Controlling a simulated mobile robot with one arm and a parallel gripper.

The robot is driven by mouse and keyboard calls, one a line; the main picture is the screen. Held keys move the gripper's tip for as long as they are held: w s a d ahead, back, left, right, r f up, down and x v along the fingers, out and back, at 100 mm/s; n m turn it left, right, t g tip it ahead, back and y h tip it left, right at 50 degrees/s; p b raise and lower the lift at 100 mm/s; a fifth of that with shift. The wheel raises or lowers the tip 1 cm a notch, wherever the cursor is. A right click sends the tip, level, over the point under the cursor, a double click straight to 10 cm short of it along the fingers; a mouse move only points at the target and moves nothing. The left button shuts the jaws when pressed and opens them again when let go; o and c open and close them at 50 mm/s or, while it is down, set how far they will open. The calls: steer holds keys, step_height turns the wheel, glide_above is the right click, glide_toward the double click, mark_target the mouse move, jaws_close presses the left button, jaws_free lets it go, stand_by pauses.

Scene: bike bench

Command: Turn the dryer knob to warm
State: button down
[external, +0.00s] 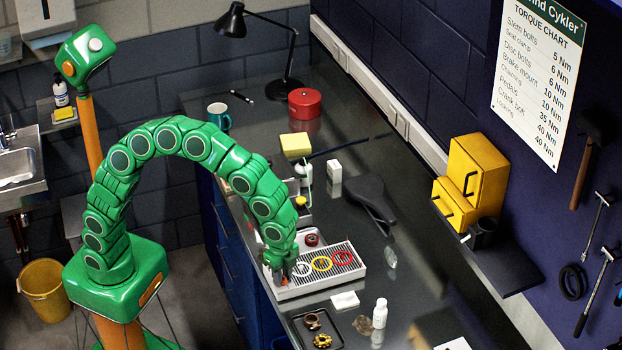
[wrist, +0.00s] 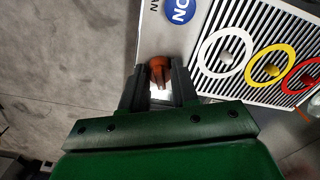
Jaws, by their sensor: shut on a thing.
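The dryer (external: 307,290) is a pale, low box with a striped grille on top, on the grey bench. Its grille (wrist: 238,92) also shows in the wrist view, with a white, a yellow and a red ring on it. An orange-brown knob (wrist: 160,70) is at the dryer's near left corner. My gripper (wrist: 158,78) reaches down over this corner and is shut on the knob, one finger on each side. In the external view my gripper (external: 280,275) hides most of the knob. I cannot read the knob's setting.
A blue round label (wrist: 181,10) is on the dryer beside the knob. A black saddle (external: 368,200) lies behind. The bench's left edge is close to my gripper.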

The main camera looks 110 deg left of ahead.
steer(key=c, duration=0.8)
jaws_free()
steer(key=shift+c, duration=0.2)
steer(key=shift+r, duration=0.1)
steer(key=shift+r, duration=3.85)
